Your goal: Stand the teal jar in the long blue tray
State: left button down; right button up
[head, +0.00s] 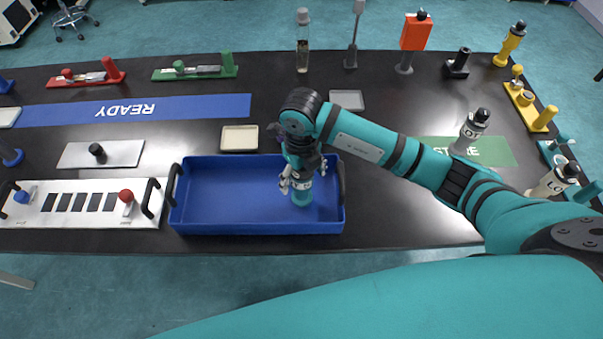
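The teal jar (302,198) with a pale label band is upright at the right end of the long blue tray (225,190). Its base appears at the tray floor, but I cannot tell whether it touches. My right gripper (303,178) points down from above, its fingers on either side of the jar's upper part. The jar's top is hidden by the gripper, and I cannot tell whether the fingers press on it. My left gripper is not in view.
The tray's left and middle are empty; black handles stand at its ends. A white panel (75,220) with a red knob (126,196) lies left. A beige dish (239,138) is behind. Grey-white jars (470,132) stand right, near a green mat (495,152). A blue READY strip (200,107) lies behind.

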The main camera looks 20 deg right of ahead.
jog(key=shift+r, duration=0.1)
jog(key=shift+w+r, duration=0.1)
jog(key=shift+r, duration=0.05)
notch_tip(320, 180, up, 11)
jog(key=shift+f+b, duration=0.15)
jog(key=shift+b, duration=1)
jog(key=shift+r, duration=0.55)
